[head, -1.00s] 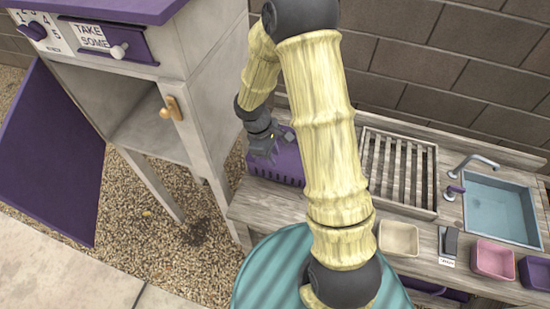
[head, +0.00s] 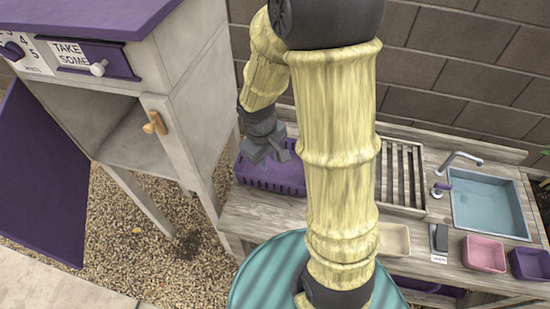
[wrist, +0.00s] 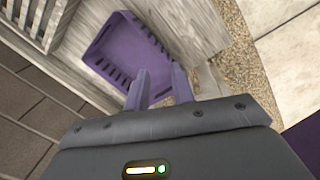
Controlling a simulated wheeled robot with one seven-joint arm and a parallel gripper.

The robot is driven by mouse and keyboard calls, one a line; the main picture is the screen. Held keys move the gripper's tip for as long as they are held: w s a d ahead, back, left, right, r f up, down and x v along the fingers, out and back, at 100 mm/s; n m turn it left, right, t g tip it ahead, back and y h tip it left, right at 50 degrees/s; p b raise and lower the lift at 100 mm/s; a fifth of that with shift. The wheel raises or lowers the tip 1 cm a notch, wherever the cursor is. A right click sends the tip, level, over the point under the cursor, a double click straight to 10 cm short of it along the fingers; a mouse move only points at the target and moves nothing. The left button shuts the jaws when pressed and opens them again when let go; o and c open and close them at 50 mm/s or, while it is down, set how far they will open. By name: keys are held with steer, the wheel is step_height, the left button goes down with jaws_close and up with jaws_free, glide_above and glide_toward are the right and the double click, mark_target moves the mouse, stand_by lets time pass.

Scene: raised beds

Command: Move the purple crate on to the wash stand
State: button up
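The purple crate (head: 272,178) rests on the left end of the wooden wash stand (head: 262,212), beside the slatted rack. My gripper (head: 268,152) is above the crate in the head view, with its fingers spread. In the wrist view the crate (wrist: 128,48) looks empty and lies on the planks, beyond my gripper (wrist: 159,82). The two fingers stand apart with a gap between them and nothing held. My arm hides part of the wash stand's middle.
A grey cabinet (head: 190,110) with an open purple door (head: 38,175) stands close on the left. The slatted rack (head: 402,178), blue basin (head: 490,208), cream tub (head: 394,240), pink tub (head: 484,253) and purple tub (head: 530,264) occupy the wash stand. A block wall (head: 470,75) is behind.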

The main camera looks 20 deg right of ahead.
steer(key=s+r+m+t+y, duration=0.1)
steer(key=s+r+m+t, duration=0.1)
steer(key=s+r+m, duration=0.3)
steer(key=shift+d+r, duration=0.25)
steer(key=shift+r, duration=0.1)
steer(key=shift+d, duration=0.15)
